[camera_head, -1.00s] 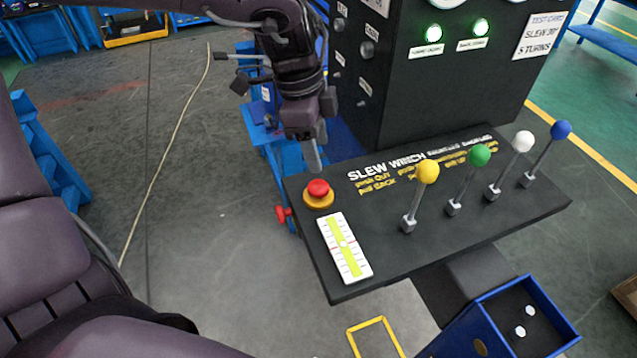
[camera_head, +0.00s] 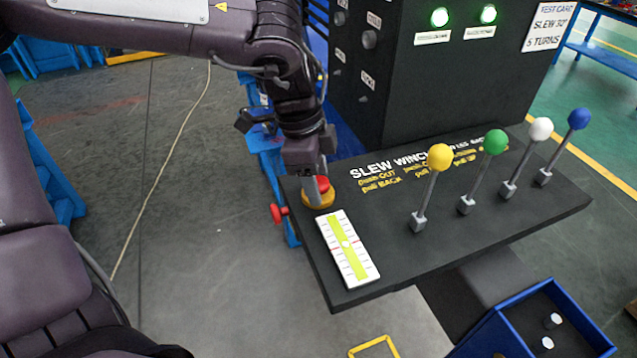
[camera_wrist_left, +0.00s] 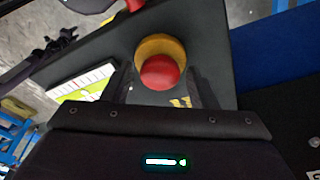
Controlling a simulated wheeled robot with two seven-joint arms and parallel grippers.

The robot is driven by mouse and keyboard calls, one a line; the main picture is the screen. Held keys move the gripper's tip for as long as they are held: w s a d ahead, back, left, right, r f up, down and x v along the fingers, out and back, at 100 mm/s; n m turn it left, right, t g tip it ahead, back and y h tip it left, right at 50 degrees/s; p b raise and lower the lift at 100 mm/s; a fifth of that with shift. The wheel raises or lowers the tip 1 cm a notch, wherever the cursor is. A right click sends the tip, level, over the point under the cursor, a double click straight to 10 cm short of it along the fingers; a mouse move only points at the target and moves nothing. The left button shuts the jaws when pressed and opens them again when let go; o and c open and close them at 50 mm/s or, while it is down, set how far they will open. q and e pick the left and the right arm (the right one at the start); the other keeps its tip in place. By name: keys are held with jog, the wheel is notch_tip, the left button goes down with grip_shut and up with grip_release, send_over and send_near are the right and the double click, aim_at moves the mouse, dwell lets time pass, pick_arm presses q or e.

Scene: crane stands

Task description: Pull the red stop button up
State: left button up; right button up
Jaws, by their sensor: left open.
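The red stop button (camera_head: 322,184) sits on a yellow round base (camera_head: 318,200) at the left end of the black console's top. My left gripper (camera_head: 318,180) comes down from above, with its fingers at the button, and one finger partly hides it. In the left wrist view the red button (camera_wrist_left: 160,72) and its yellow base (camera_wrist_left: 150,48) lie between the two open fingers of my left gripper (camera_wrist_left: 160,88). I cannot tell whether the fingers touch the button. My right gripper is not in view.
Yellow (camera_head: 440,157), green (camera_head: 495,141), white (camera_head: 541,128) and blue (camera_head: 579,118) knobbed levers stand to the right on the console (camera_head: 480,215). A white and yellow-green scale plate (camera_head: 348,250) lies just in front of the button. A blue box (camera_head: 580,318) is at the lower right.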

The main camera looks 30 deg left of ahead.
pick_arm(q)
jog(key=c, duration=0.7)
jog(key=shift+r, duration=0.1)
jog(key=shift+c, duration=0.2)
jog(key=shift+r, duration=0.2)
jog(key=shift+r+p, duration=0.35)
jog(key=shift+r, duration=0.05)
jog(key=o, duration=0.9)
jog(key=shift+c, duration=0.2)
jog(key=shift+r, duration=0.1)
